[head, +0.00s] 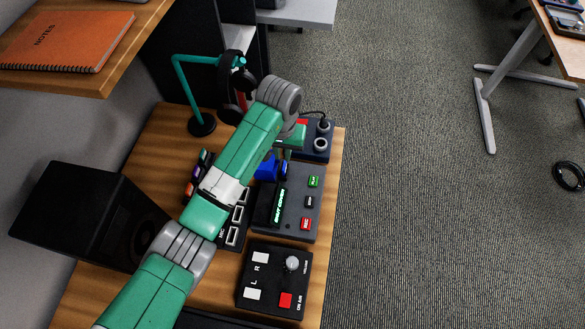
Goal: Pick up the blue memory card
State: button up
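A blue object (266,168), which looks like the blue memory card, is at the upper left of the dark grey device with the lit green display (310,186). My arm hides part of it, so I cannot tell if it sits in a slot or lies on the surface. My gripper (286,156) points down just beside and above the blue object. Its fingers are small and mostly hidden, so I cannot tell whether they are open or touching the object.
A black control box (273,281) is at the front. A dark box with round sockets (320,140) is behind. Coloured items (196,175) and a port panel (233,236) lie left, partly behind my arm. A teal headphone stand (202,124) and black speaker (85,215) stand nearby.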

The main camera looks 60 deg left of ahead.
aim_at(284, 165)
notch_tip(284, 165, down, 7)
jog(key=shift+w+r+b, duration=0.1)
jog(key=shift+b, duration=1.15)
grip_shut()
jog(key=shift+r, duration=0.1)
